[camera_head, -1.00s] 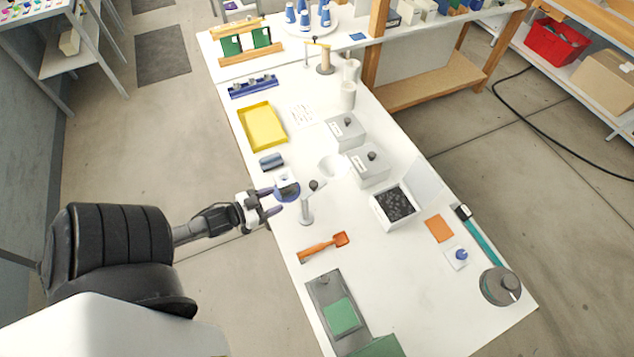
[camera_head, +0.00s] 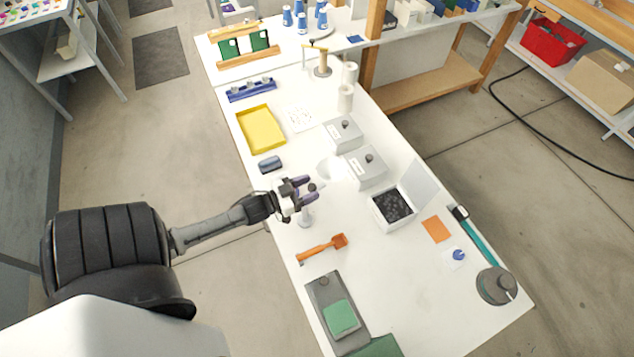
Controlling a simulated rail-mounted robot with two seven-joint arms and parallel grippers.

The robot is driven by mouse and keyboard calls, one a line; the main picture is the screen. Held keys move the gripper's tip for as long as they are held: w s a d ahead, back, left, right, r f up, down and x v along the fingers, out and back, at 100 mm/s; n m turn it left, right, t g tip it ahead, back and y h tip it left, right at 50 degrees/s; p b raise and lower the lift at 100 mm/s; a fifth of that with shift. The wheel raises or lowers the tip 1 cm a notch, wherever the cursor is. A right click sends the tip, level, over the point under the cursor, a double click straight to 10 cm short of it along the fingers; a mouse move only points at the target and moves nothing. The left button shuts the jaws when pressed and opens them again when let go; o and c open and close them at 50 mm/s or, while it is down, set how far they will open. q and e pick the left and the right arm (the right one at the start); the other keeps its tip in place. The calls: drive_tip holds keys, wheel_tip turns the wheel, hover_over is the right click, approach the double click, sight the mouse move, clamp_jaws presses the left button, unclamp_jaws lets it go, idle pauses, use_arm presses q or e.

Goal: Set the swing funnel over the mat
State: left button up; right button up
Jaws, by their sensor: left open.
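A slim light post (camera_head: 306,219) stands near the left edge of the white table, with a dark round knob (camera_head: 312,188) at its top. I take this as the swing funnel's stand; the funnel itself is not clearly shown, being largely behind my gripper. My left gripper (camera_head: 306,190) is open at the top of the post, its purple fingertips on either side of the knob. I cannot tell whether they touch it. A green square (camera_head: 341,317) lies on a grey plate near the front; I cannot tell if it is the mat. My right gripper is out of view.
An open box of dark pieces (camera_head: 391,206) is to the right.

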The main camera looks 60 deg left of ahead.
use_arm(q)
drive_tip(key=shift+w+d, duration=0.1)
drive_tip(key=shift+w, duration=1.45)
clamp_jaws()
